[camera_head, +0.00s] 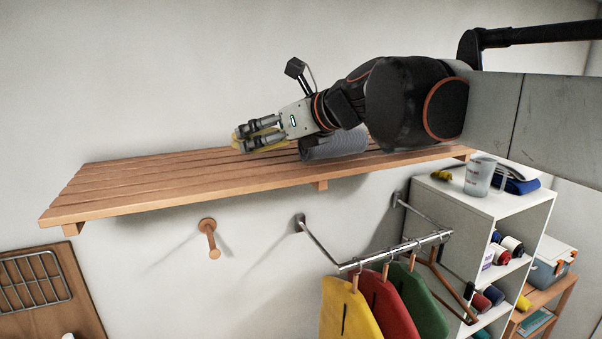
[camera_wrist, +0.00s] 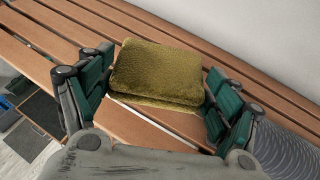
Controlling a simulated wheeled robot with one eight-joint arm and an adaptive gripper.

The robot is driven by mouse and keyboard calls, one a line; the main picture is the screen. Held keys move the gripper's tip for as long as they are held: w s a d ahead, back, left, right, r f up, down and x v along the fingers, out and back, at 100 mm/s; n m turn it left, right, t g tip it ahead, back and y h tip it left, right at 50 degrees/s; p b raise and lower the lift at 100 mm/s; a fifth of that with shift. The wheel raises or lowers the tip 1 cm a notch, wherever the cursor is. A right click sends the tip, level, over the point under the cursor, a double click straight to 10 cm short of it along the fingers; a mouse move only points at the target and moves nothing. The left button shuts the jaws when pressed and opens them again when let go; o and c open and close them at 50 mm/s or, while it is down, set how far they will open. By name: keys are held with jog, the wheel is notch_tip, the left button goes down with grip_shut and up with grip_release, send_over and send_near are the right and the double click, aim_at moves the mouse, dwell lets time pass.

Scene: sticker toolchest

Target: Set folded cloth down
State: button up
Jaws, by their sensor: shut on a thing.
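The folded cloth (camera_wrist: 156,72) is olive yellow and fuzzy, folded into a thick square pad. My gripper (camera_wrist: 158,88) is shut on it, with one green-padded finger at each side. In the head view the cloth (camera_head: 237,135) shows only as a small yellow patch around the fingertips of my gripper (camera_head: 247,137). The cloth is level with or just over the slatted wooden shelf (camera_head: 130,180); I cannot tell whether its underside touches the slats.
A grey rolled item (camera_head: 335,144) lies on the shelf close to my wrist. The shelf's left part is bare. Below are a wooden peg (camera_head: 209,238), a metal rail (camera_head: 395,252) with hanging garments, and a white cabinet (camera_head: 470,201) with a cup (camera_head: 480,176).

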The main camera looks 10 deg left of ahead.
aim_at(270, 173)
jog(key=shift+f+b, duration=1.5)
jog(key=shift+f, duration=1)
jog(key=shift+r, duration=0.1)
jog(key=o, duration=0.8)
jog(key=shift+c, duration=0.2)
